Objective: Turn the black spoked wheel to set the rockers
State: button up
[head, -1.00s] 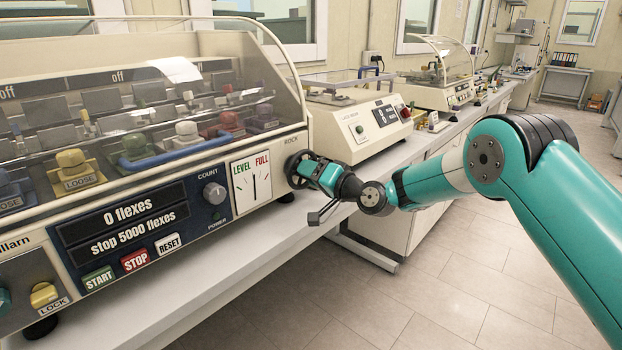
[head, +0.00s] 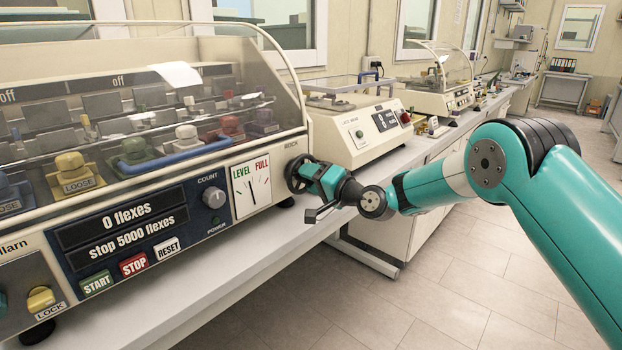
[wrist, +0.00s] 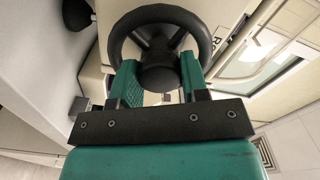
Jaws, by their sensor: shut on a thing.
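The black spoked wheel (head: 294,174) sits on the right end of the flexing machine, beside the LEVEL/FULL dial. My gripper (head: 312,176) is shut on it. In the wrist view the wheel (wrist: 158,14) fills the top middle, and the fingers of my gripper (wrist: 160,80) lie on either side of its hub; the exact contact is hard to see. The dial (head: 251,188) has a thin needle near the middle, between LEVEL and FULL. The rockers (head: 187,138) sit under the clear cover, small and partly hidden by it.
The machine's panel (head: 120,225) reads "0 flexes" and "stop 5000 flexes". START, STOP and RESET buttons are below it. A bench (head: 230,275) runs along the front. Another cream machine (head: 350,135) stands just behind the wheel. The floor at right is open.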

jog(key=o, duration=0.9)
jog(key=b+v, duration=0.5)
jog(key=v, duration=1.2)
jog(key=shift+s+d, duration=0.15)
jog(key=shift+d, duration=0.05)
